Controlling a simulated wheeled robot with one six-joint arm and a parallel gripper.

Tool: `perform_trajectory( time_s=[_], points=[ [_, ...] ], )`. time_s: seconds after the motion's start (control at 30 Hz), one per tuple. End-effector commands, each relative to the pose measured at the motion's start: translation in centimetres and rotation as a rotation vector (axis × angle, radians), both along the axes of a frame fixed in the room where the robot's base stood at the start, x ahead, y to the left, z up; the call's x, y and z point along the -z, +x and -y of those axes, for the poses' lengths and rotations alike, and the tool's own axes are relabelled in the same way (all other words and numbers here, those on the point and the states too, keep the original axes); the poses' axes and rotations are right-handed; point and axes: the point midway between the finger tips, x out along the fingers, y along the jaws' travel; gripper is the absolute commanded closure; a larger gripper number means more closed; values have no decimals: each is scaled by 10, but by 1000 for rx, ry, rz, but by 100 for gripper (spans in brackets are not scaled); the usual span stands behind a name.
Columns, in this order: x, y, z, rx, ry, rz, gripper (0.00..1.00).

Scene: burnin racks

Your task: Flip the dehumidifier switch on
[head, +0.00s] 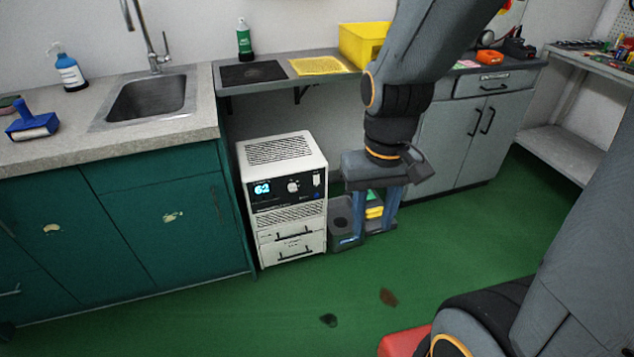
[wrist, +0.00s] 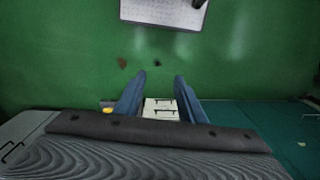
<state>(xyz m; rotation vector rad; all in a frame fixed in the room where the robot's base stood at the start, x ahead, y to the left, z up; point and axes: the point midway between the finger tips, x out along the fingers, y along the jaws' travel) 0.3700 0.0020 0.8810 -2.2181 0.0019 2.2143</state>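The dehumidifier (head: 283,222) is a white upright box on the green floor, with a vented top, a dark control panel and two drawers with dark handles. Its display (head: 262,188) is lit and reads 62. A round knob (head: 293,186) sits mid-panel, and a small pale switch (head: 316,180) is at the panel's right end; its position is too small to tell. My gripper (head: 374,228) points down to the right of the dehumidifier, open and empty. In the wrist view, the dehumidifier's drawer front (wrist: 160,104) shows between the blue fingers; the panel is hidden.
Grey bins (head: 346,222), one with a yellow item (head: 374,212), stand right of the dehumidifier, behind my gripper. A teal cabinet (head: 160,230) adjoins on the left. A wall shelf (head: 290,82) runs above, carrying a yellow tub (head: 362,44). The floor in front (head: 250,315) is mostly clear.

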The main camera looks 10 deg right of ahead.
Motion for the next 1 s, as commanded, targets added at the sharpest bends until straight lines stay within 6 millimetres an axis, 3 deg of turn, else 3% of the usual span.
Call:
perform_trajectory(
  time_s=[0.03, 0.2, 0.7, 1.0],
  points=[
    [2, 2, 0, -5, -1, 4, 73],
    [30, 29, 5, -81, -11, 67, 100],
    [174, 194, 22, -620, -178, 507, 100],
    [241, 272, 24, -927, -376, 759, 100]
  ],
)
